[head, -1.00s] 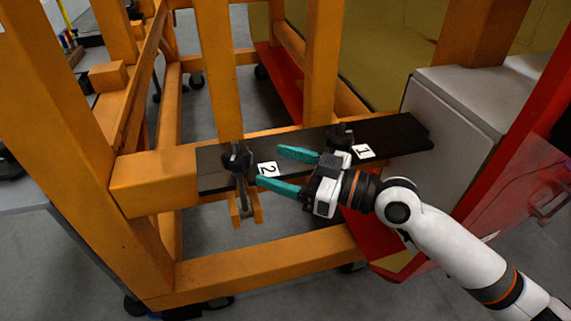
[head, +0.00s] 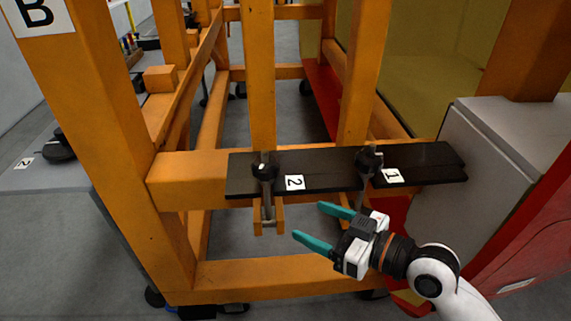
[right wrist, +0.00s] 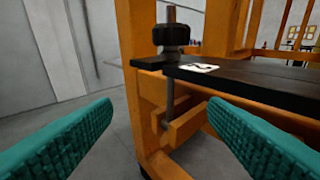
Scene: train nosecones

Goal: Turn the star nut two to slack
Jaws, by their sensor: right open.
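Star nut two is a black knob (head: 264,171) on a bolt at the left part of the black bar (head: 330,176), beside the white label 2 (head: 294,182). In the right wrist view the star nut (right wrist: 171,35) sits on the bar's top, with its threaded rod going down between two orange blocks. My right gripper (head: 316,224) is open and empty, below and to the right of the nut, in front of the bar and apart from it. Its teal fingers (right wrist: 160,130) show at both sides of the right wrist view. My left gripper is not in view.
A second star nut (head: 369,158) stands by label 1 (head: 392,175) on the right. Orange frame posts rise behind and at the left. A grey box (head: 500,150) and red panels are at right. There is free room in front of the bar.

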